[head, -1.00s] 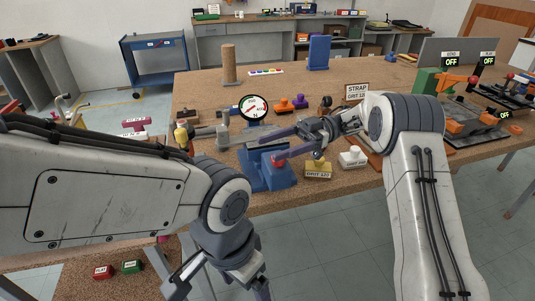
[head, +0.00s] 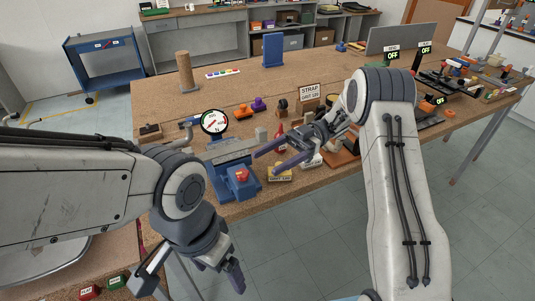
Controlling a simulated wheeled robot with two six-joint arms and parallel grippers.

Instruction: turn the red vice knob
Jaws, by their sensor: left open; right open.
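The red vice knob (head: 242,175) sits on the blue block at the front of the vice (head: 228,158), near the table's front edge. My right gripper (head: 271,162) is open, with its fingers pointing left toward the vice. Its fingertips lie just right of and above the knob in the picture, with nothing visible between them. I cannot tell their exact height above the table. My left gripper (head: 190,278) is open and empty, low in front of the table, well below the knob in the picture.
A round dial gauge (head: 214,122) stands behind the vice. A yellow grit block (head: 280,175) lies right of the vice, and a STRAP sign (head: 309,92) stands behind my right gripper. Red (head: 88,292) and green (head: 117,282) buttons sit at lower left.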

